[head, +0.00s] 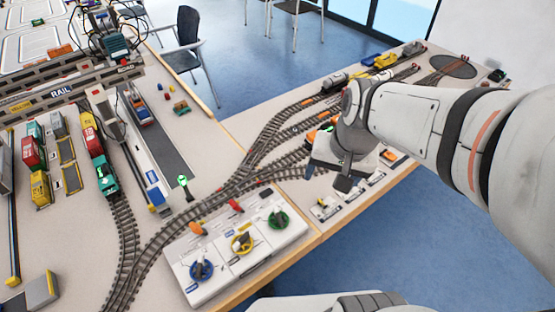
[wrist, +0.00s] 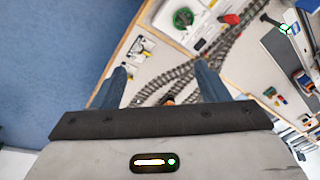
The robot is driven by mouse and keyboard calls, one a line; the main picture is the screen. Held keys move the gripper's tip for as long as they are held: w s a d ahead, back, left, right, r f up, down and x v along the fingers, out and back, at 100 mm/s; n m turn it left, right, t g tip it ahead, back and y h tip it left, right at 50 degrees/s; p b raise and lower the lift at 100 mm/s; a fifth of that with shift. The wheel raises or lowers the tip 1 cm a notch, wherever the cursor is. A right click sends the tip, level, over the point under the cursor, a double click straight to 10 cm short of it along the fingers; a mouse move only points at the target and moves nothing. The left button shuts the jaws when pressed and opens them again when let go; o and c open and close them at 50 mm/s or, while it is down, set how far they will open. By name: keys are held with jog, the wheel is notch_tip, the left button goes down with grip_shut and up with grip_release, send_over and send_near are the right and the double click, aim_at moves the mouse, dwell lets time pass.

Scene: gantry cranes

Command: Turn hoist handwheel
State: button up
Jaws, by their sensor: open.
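A white control panel (head: 215,272) in the head view carries a blue handwheel (head: 201,270), a yellow handwheel (head: 242,242) and a green handwheel (head: 278,219). Its labels are too small to read, so I cannot tell which wheel is the hoist one. Orange and red levers stand along its back edge. My gripper (head: 346,186) is above the right-hand table, to the right of the panel and apart from it. In the wrist view my gripper (wrist: 162,72) is open and empty, with the green handwheel (wrist: 200,44) beyond its fingertips.
Model rail tracks (head: 262,150) curve behind the panel. A green-topped signal (head: 183,182) stands left of it. Small white units (head: 325,208) line the right table's front edge. A toy train (head: 97,155) and gantry beam (head: 60,92) are at left. Blue floor lies in front.

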jog(key=shift+o, duration=0.9)
jog(key=w+a+f+m+g+y+b, duration=0.1)
jog(key=w+a+f+m, duration=0.2)
jog(key=f, duration=0.6)
jog(key=w+m, duration=0.2)
jog(key=shift+w+a+f+g+y+b, duration=0.15)
jog(key=shift+w+f+g+y+b, duration=0.05)
jog(key=shift+w+g+y+b, duration=0.2)
jog(key=m+g+y+b, duration=0.1)
jog(key=m, duration=0.5)
send_near(282, 213)
notch_tip(282, 213, up, 3)
jog(key=s, duration=0.2)
jog(key=shift+m, duration=0.3)
jog(key=b+x, duration=0.1)
jog(key=x, duration=0.8)
jog(key=shift+a+f, duration=0.25)
jog(key=c, duration=1)
jog(key=shift+g, duration=0.3)
